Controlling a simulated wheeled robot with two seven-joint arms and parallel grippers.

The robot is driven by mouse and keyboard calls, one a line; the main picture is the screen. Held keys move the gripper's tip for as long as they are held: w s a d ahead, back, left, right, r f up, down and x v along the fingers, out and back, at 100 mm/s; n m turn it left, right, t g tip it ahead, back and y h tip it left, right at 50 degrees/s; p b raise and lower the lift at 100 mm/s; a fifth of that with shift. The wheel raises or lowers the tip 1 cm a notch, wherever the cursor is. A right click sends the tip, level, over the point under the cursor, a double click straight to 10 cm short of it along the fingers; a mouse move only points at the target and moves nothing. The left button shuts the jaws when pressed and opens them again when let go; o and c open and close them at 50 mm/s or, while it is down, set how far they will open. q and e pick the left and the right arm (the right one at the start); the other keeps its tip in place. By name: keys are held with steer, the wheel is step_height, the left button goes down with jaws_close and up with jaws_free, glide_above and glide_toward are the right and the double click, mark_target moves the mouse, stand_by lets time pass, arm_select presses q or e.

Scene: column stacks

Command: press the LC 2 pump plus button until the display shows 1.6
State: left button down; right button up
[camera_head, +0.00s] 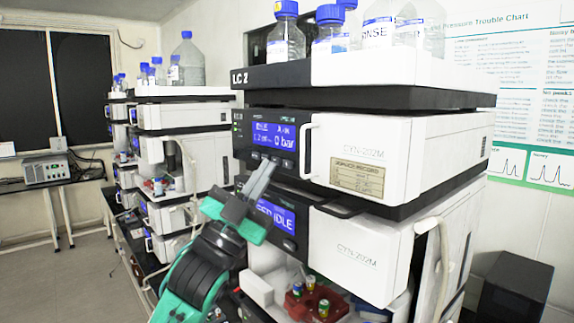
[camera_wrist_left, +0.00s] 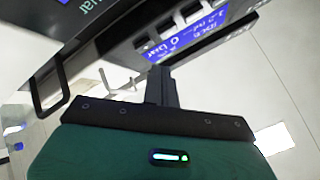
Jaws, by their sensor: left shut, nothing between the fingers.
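The LC 2 stack stands in the middle of the head view, with its label (camera_head: 240,78) on the top tray. Its pump module (camera_head: 340,150) has a lit blue display (camera_head: 274,135) that seems to read IDLE, 1.2 and 0 bar. The display also shows, tilted, in the left wrist view (camera_wrist_left: 186,38). My left gripper (camera_head: 267,164) is shut and empty, its tips just below the display, by the button row (camera_wrist_left: 208,36). I cannot tell whether the tips touch a button. The plus button cannot be made out. My right gripper is not in view.
A lower module with another blue display (camera_head: 276,216) sits beneath the pump, behind my gripper. Bottles (camera_head: 287,35) stand on top. A red vial tray (camera_head: 315,300) is low in front. A second stack (camera_head: 185,115) stands left.

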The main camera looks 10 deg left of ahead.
arm_select(q)
steer(key=s+a, duration=0.2)
steer(key=s, duration=0.1)
steer(key=shift+a, duration=0.2)
stand_by(5.8)
steer(key=s+m+y+p, duration=0.1)
steer(key=m+p, duration=0.1)
steer(key=m, duration=0.3)
steer(key=s+a+m+p, duration=0.1)
steer(key=m+p, duration=0.1)
steer(key=m, duration=0.3)
steer(key=s+a+m+t+y+p, duration=0.1)
steer(key=m+p, duration=0.2)
steer(key=m, duration=0.2)
steer(key=shift+s+y, duration=0.15)
steer(key=shift+y, duration=0.15)
